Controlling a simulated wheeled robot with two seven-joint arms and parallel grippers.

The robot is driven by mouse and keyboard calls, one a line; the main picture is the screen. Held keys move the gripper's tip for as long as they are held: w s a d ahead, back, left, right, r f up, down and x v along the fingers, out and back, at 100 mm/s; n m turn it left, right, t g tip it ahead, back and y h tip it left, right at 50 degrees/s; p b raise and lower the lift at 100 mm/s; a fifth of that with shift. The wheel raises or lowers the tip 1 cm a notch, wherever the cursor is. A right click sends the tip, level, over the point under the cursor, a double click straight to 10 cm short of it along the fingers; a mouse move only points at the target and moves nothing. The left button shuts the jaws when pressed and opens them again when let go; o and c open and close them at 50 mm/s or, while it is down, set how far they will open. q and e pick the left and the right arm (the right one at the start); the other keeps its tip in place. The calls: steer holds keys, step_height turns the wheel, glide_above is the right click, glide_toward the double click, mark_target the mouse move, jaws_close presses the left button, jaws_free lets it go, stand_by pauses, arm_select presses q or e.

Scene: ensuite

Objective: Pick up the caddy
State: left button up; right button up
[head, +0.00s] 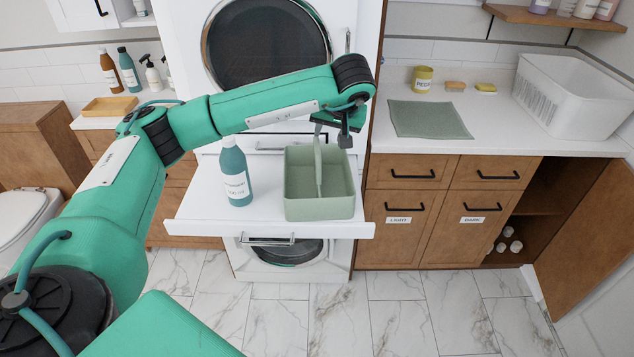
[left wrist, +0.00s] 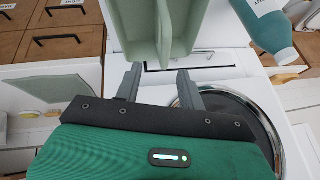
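The caddy (head: 320,205) is a pale green open box with a tall upright central divider and handle. It stands on the white pull-out shelf (head: 200,210). My left gripper (head: 336,132) is just above the caddy, near the top of its handle. In the left wrist view the caddy (left wrist: 135,28) lies just beyond the fingertips. The left gripper (left wrist: 160,74) is open there, its two fingers apart, with the handle's end lined up between them. I cannot tell whether they touch it. My right gripper is in neither view.
A teal bottle (head: 235,172) stands on the shelf just left of the caddy. The washing machine is behind. On the right counter are a green cloth (head: 428,119), a yellow tin (head: 422,79) and a white basket (head: 572,95). A cabinet door (head: 590,240) stands open at right.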

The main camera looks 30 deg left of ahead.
mark_target(318, 145)
arm_select(q)
steer(key=p+x, duration=0.1)
steer(key=x, duration=0.3)
steer(key=a+p+x, duration=0.1)
steer(key=x, duration=0.3)
steer(key=shift+a+r, duration=0.1)
steer(key=x, duration=0.1)
steer(key=p+x, duration=0.1)
steer(key=x, duration=0.1)
steer(key=p+x, duration=0.1)
steer(key=shift+w+a, duration=0.4)
steer(key=shift+a, duration=0.1)
steer(key=shift+w+a+f, duration=0.1)
steer(key=shift+f, duration=0.25)
steer(key=c, duration=0.9)
jaws_close()
